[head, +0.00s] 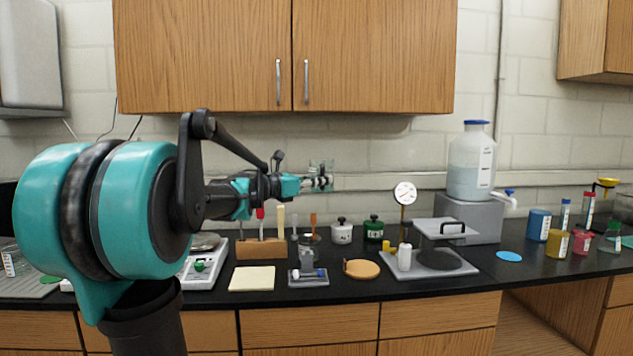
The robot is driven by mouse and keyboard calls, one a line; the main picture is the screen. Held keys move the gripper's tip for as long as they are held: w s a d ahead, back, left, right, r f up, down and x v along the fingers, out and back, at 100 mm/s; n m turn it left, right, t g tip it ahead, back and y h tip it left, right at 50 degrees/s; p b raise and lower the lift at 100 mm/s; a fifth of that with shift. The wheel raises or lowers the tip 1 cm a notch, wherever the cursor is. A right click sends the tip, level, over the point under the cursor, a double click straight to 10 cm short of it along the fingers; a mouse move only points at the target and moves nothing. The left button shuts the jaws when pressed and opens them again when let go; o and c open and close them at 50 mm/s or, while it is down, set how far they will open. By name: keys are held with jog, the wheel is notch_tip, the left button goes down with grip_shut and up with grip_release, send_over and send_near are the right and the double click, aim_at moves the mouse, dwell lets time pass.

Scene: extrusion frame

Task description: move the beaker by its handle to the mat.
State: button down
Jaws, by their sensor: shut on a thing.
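The beaker (326,169) is a small clear vessel, held in the air in front of the wall above the back of the bench. My gripper (318,183) reaches it from the left and is shut on it. The beaker's handle and the exact grip are too small to tell. A flat cream square (252,278), which looks like the mat, lies bare at the bench's front edge, below and left of the gripper. A round tan board (361,268) with a small handle and a flat blue disc (509,256) lie farther right.
A wooden rack with upright tools (261,248) stands behind the cream square. A balance (203,268) is left of it, a small metal device (308,268) right. Lidded pots (373,230), a dial gauge (404,194) and a grey press (438,250) stand farther right. Cabinets hang above.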

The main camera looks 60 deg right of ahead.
jog(key=shift+s+d, duration=4.9)
jog(key=shift+s, duration=0.55)
jog(key=shift+f, duration=13.45)
jog(key=shift+f, duration=0.3)
